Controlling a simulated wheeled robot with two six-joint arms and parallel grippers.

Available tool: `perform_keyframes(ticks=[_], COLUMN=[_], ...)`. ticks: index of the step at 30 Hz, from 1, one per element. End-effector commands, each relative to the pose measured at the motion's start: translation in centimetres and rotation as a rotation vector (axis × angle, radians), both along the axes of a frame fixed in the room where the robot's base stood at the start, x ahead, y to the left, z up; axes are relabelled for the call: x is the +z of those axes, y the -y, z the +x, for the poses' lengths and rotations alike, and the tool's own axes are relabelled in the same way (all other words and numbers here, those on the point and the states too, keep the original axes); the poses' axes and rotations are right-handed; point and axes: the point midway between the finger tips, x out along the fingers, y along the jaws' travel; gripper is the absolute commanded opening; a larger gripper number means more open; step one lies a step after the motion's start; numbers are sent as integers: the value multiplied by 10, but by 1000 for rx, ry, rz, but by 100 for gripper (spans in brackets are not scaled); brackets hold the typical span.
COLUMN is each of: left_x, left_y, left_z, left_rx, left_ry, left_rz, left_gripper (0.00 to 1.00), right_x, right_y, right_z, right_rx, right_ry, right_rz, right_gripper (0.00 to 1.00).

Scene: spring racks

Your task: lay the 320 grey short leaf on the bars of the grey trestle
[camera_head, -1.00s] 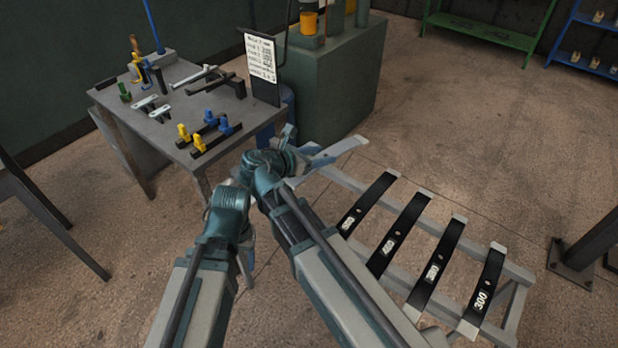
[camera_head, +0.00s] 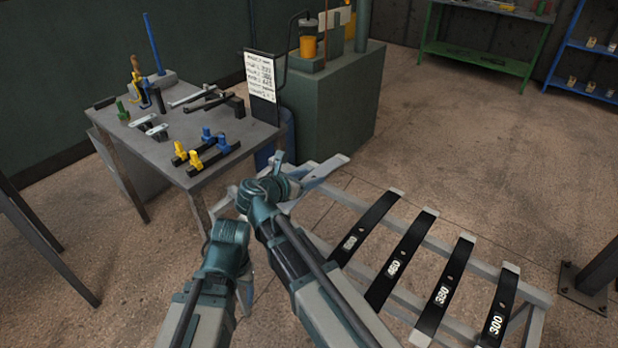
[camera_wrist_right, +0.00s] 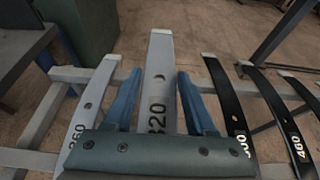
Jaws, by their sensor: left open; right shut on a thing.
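The grey 320 short leaf (camera_wrist_right: 161,75) is between the two blue fingers of my right gripper (camera_wrist_right: 157,85), which is shut on it. In the head view my right gripper (camera_head: 300,172) is at the left part of the grey trestle (camera_head: 427,240); the leaf's pale end (camera_head: 332,170) sticks out past it. In the wrist view the leaf lies over the trestle, between a grey 260 leaf (camera_wrist_right: 92,105) and a black leaf (camera_wrist_right: 222,95). I cannot tell whether it touches the bars. My left gripper (camera_head: 246,280) is open and empty, mostly hidden by its wrist, left of the trestle.
Several black leaves lie across the trestle, including 460 (camera_head: 402,250), 380 (camera_head: 448,285) and 300 (camera_head: 500,305). A grey table (camera_head: 165,165) with clamps and tools stands at left. A green cabinet (camera_head: 335,115) stands behind.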

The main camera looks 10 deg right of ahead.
Motion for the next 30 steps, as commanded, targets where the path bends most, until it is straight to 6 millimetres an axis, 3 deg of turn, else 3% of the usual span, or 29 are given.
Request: perform_keyframes(ticks=[30], left_x=[-79], left_y=[0], left_z=[0], left_rx=[-1], left_ry=[0], left_rz=[0], left_gripper=[62], right_x=[-78], right_y=[0], right_z=[0], right_rx=[0], right_ry=[1], right_rz=[-3], right_gripper=[0])
